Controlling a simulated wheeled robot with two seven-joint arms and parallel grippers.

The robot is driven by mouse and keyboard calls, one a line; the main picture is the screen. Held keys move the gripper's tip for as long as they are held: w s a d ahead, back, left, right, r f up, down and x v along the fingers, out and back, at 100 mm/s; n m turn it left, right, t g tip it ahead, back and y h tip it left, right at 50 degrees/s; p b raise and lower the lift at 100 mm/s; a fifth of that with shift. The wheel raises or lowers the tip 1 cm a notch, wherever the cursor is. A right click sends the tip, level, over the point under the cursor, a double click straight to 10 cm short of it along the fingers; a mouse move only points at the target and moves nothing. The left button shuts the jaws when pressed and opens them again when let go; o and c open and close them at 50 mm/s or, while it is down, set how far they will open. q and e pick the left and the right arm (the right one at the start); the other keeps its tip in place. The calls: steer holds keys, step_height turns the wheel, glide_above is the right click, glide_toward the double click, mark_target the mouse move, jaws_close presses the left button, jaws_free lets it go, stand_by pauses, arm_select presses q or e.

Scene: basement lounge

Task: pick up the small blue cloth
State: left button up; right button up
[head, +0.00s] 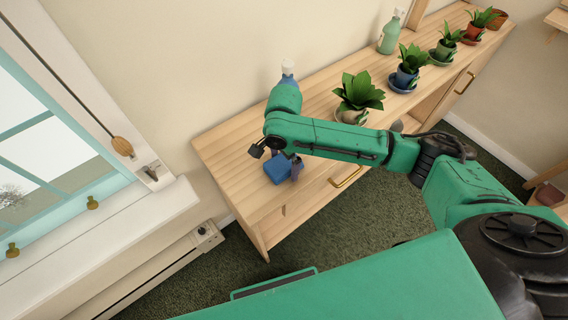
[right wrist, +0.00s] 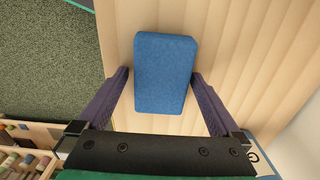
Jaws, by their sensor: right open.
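The small blue cloth (head: 276,170) is a flat blue rectangular block lying on the wooden cabinet top near its left end. My right gripper (head: 285,167) is over it, partly hidden by its own arm. In the right wrist view, the blue cloth (right wrist: 165,70) lies between the two purple fingers of the right gripper (right wrist: 160,77). The fingers are spread, one along each long side, and the gripper is open and empty. Whether the fingers touch the cloth, I cannot tell. My left gripper is not in view.
The wooden cabinet (head: 220,145) runs along the wall. A leafy potted plant (head: 360,93) stands to the right of my gripper, with more plants and a green bottle (head: 390,35) beyond. Another bottle (head: 287,68) is partly hidden behind my arm. A window (head: 40,145) is at left.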

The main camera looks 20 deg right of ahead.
mark_target(284, 162)
steer(key=shift+c, duration=0.3)
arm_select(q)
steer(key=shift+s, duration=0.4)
arm_select(e)
steer(key=c, duration=1.1)
arm_select(q)
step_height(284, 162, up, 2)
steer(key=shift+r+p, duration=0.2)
steer(key=shift+p, duration=1.05)
arm_select(e)
step_height(284, 162, up, 20)
